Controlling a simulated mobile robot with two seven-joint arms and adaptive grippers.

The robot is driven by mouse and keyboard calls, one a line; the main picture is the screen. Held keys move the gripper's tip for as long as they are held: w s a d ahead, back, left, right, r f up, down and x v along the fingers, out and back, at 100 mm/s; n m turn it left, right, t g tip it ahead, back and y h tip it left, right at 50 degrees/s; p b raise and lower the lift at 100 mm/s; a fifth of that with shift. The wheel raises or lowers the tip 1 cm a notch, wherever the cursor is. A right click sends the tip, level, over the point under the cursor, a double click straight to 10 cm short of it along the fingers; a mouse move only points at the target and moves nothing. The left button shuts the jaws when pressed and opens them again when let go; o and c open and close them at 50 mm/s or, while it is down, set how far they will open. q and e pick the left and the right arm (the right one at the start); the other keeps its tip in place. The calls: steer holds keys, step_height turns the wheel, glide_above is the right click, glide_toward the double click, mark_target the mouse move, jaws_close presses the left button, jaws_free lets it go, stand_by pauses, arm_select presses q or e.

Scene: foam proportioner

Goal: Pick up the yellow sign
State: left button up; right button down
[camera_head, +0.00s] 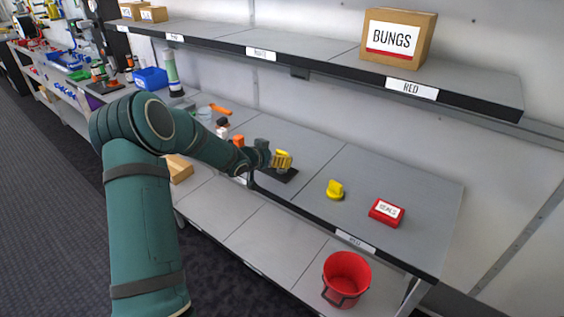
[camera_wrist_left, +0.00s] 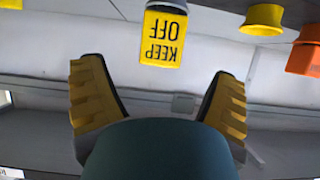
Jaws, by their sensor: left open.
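The yellow sign (camera_wrist_left: 164,38) reads KEEP OFF and shows upside down at the top middle of the left wrist view. My left gripper (camera_wrist_left: 158,100) is open, with one ribbed yellow finger on each side and nothing between them. The sign lies beyond the fingertips, roughly centred between them, and does not appear gripped. In the head view my left gripper (camera_head: 282,160) is over the shelf's middle, above a dark flat plate (camera_head: 278,174). The sign cannot be told apart from the yellow fingers there. My right gripper is not in view.
A yellow knob-like part (camera_head: 335,190) and a red box (camera_head: 387,211) stand to the right on the shelf (camera_head: 420,205). Orange parts (camera_head: 237,142) stand to the left. The upper shelf (camera_head: 480,90) overhangs the back. A red bucket (camera_head: 346,280) sits below.

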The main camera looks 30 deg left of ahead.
arm_select(q)
steer(key=x, duration=0.2)
steer(key=b+x, duration=0.1)
steer(key=x, duration=0.1)
steer(key=shift+f, duration=0.5)
steer(key=shift+w+f, duration=0.1)
steer(key=shift+w, duration=0.3)
steer(key=c, duration=1.2)
